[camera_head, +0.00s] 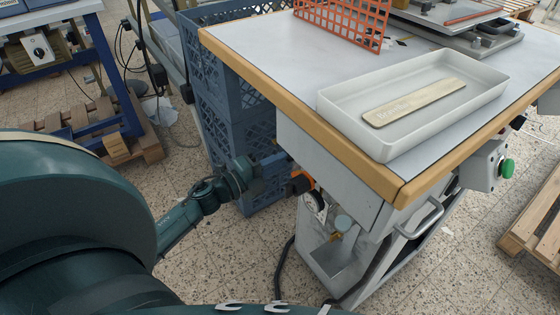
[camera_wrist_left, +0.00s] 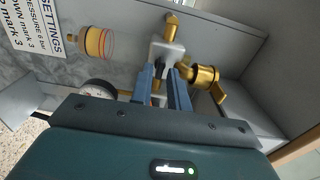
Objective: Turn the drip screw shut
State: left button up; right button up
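My left gripper (camera_head: 282,160) reaches under the front left corner of the machine table (camera_head: 240,52). In the left wrist view, the two blue fingers of my left gripper (camera_wrist_left: 162,80) are apart, in front of a silver fitting (camera_wrist_left: 166,52). Dark and brass parts show between the fingers; contact is unclear. A brass stub (camera_wrist_left: 171,27) is on the fitting, and a brass cylinder with a small lever (camera_wrist_left: 203,76) is to the right. I cannot tell which brass part is the drip screw. My right gripper is not in view.
A pressure gauge (camera_wrist_left: 98,90), an amber bowl (camera_wrist_left: 97,43) and a settings label (camera_wrist_left: 32,28) are left of the fingers. A white tray (camera_head: 345,92) holds a wooden plate (camera_head: 415,101) on the table. Blue crates (camera_head: 235,100) stand behind the gripper.

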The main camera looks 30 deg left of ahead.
pick_arm(q)
jog(key=shift+w+d, duration=0.25)
jog(key=shift+w, duration=0.25)
grip_shut()
